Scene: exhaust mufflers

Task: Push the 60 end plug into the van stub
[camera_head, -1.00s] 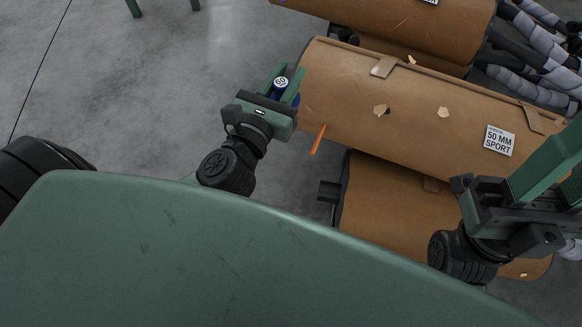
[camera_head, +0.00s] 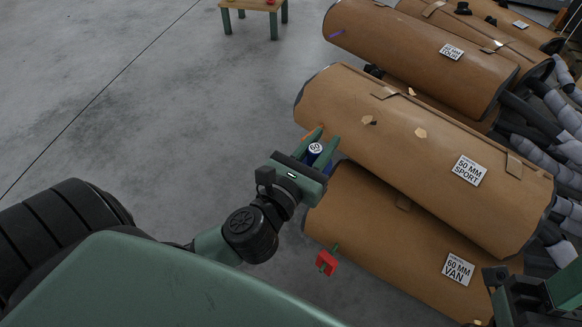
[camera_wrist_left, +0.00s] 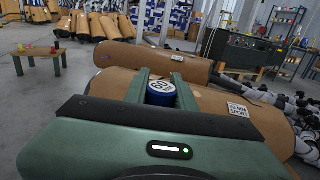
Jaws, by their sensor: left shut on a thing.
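My left gripper (camera_head: 323,141) is shut on the blue end plug (camera_head: 315,151), whose pale top reads 60. The plug also shows between the fingers in the left wrist view (camera_wrist_left: 160,94). The gripper is near the left ends of the wrapped mufflers. The van muffler (camera_head: 385,235), labelled 60 MM VAN, lies lowest in the head view. Its stub is not visible now; my left gripper covers part of that end. My right gripper (camera_head: 525,297) is at the lower right, partly cut off, and its finger opening is unclear.
The 50 MM SPORT muffler (camera_head: 400,140) lies just above the van one, with an orange piece (camera_head: 311,134) at its left end. A red item (camera_head: 326,263) is beside the van muffler. A small table (camera_head: 250,4) stands farther back. Floor at left is clear.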

